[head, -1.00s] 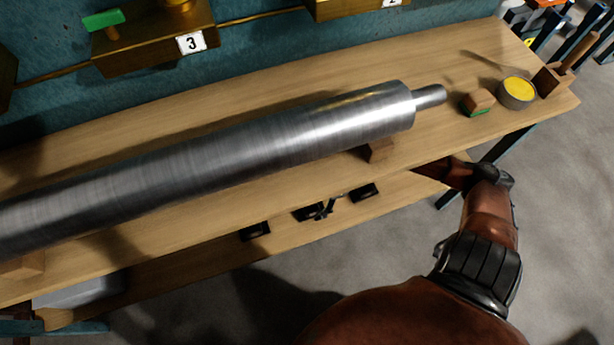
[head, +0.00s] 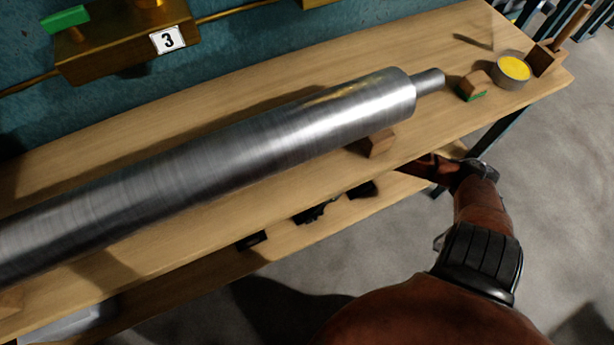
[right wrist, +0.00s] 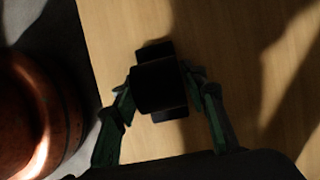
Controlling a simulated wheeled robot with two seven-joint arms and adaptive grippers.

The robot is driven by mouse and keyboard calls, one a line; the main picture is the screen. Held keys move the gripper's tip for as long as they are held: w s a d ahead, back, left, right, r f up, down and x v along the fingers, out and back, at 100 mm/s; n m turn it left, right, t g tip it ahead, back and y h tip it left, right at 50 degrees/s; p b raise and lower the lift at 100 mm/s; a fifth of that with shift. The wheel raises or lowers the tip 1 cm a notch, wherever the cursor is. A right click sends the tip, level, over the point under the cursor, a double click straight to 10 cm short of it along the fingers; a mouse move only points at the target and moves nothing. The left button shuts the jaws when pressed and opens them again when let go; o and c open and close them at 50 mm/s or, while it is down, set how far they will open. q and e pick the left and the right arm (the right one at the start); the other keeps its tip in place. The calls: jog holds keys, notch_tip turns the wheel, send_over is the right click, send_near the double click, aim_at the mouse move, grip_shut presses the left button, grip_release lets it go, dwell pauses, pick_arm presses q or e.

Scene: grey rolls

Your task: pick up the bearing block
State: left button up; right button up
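In the right wrist view a dark bearing block (right wrist: 157,86) lies on the pale wooden surface. My right gripper (right wrist: 162,82) has its two green-black fingers spread on either side of it, with the fingertips very near its sides. I cannot tell whether they touch it. In the head view my right forearm reaches under the bench top, and the gripper itself is hidden there. Several dark blocks show on the lower shelf in the head view, one (head: 252,240) to the left and one (head: 362,190) nearest my arm. My left gripper is not in view.
A long grey roll (head: 210,160) lies across the bench top (head: 440,50), with a wooden chock (head: 378,143) under its right part. The top overhangs the lower shelf (head: 290,235). A yellow-filled tin (head: 512,70) and a green-bottomed wooden block (head: 473,86) stand at right.

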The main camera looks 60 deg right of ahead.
grip_shut()
jog(key=shift+r, duration=0.1)
dwell(0.5)
